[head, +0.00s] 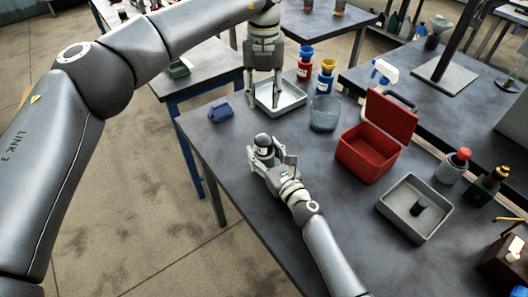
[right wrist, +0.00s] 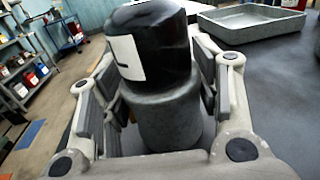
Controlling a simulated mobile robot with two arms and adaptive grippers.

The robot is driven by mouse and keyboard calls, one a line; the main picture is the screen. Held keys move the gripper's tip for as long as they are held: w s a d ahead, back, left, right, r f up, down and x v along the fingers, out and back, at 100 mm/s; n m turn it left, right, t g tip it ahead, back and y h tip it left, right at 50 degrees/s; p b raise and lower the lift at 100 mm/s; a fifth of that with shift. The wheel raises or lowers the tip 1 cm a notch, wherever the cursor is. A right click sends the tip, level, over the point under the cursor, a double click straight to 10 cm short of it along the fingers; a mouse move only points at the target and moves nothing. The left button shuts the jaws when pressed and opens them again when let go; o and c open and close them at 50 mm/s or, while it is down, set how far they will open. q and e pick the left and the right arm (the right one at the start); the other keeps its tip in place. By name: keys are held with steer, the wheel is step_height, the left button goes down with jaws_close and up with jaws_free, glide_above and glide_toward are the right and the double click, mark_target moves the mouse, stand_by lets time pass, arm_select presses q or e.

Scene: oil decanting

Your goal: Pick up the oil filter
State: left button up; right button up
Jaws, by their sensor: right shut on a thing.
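The oil filter (head: 263,146) is a dark cylinder with a rounded black top, a white label and a grey lower body. It stands roughly upright near the middle of the dark table, and fills the centre of the right wrist view (right wrist: 155,50). My right gripper (head: 271,158) is shut on it, with a finger on each side of its lower part. I cannot tell whether its base touches the table.
A grey tray (head: 404,230) holding a small black cylinder (head: 419,208) is to the right. A blue object (head: 221,111) lies at the left edge.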

arm_select(q)
steer(key=shift+o, duration=0.5)
steer(key=shift+o, duration=1.2)
steer(key=o, duration=0.5)
steer(key=shift+f+n, duration=0.2)
steer(key=shift+n, duration=0.5)
steer(key=n, duration=1.7)
glide_above(264, 138)
steer(key=f, duration=0.9)
steer(key=shift+w+a+f, duration=0.15)
steer(key=shift+a, duration=0.05)
steer(key=shift+d+f, duration=0.15)
steer(key=shift+f, duration=1.3)
steer(key=shift+d+f, duration=0.1)
steer(key=shift+f, duration=1.3)
